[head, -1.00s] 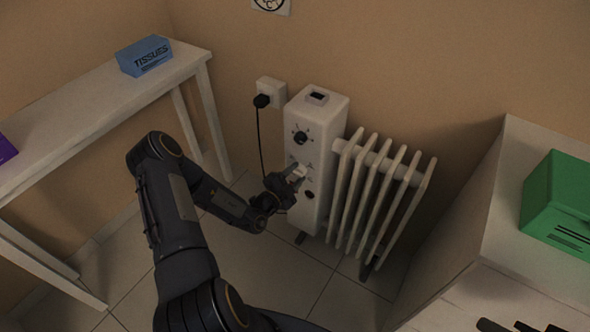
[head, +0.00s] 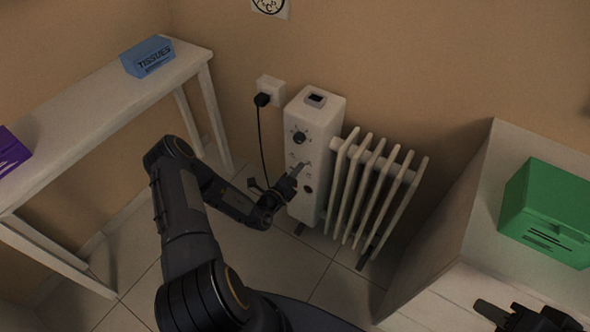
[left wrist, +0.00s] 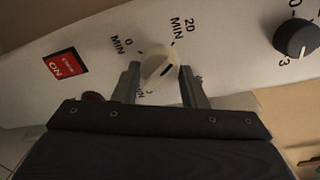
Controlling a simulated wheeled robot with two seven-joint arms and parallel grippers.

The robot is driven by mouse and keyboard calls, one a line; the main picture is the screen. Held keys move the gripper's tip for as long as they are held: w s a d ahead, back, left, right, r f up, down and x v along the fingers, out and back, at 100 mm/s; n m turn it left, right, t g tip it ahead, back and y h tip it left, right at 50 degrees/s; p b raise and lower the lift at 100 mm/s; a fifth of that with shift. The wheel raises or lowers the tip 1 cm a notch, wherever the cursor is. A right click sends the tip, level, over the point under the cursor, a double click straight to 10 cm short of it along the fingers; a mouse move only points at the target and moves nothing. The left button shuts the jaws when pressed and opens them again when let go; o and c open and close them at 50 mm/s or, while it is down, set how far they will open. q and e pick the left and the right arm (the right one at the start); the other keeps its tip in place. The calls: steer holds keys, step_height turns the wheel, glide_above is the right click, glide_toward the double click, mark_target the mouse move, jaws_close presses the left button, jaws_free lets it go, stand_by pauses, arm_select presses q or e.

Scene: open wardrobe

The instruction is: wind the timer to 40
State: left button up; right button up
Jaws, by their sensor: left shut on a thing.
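The timer is a small white knob (left wrist: 155,66) on the white front panel of the heater (head: 312,118). In the left wrist view it has "0 MIN" printed on its left and "20 MIN" above; a further label below is partly hidden. A short dark mark on the knob lies on its right side, slanting up right. My left gripper (left wrist: 160,76) is shut on the knob, one finger on each side. In the head view my left gripper (head: 280,184) is at the panel and largely hides the knob. My right gripper (head: 525,316) is cut off at the bottom right.
A dark knob (left wrist: 297,38) and a red ON switch (left wrist: 64,68) flank the timer. Radiator fins (head: 375,200) stand right of the panel. A plug with a cord (head: 262,100) is left of it. A table with tissues (head: 147,57) stands left; a green box (head: 548,212) is right.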

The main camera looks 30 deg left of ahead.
arm_select(q)
steer(key=m+p, duration=0.1)
steer(key=m, duration=0.3)
steer(key=shift+p, duration=0.35)
steer(key=shift+c, duration=0.2)
steer(key=shift+f+m+t+y+p, duration=0.2)
steer(key=shift+m+p, duration=0.6)
steer(key=shift+m, duration=2.2)
steer(key=shift+f+m+t+y+p, duration=0.15)
steer(key=shift+m+p, duration=0.6)
steer(key=shift+m, duration=2.25)
steer(key=shift+r, duration=0.1)
steer(key=o, duration=1)
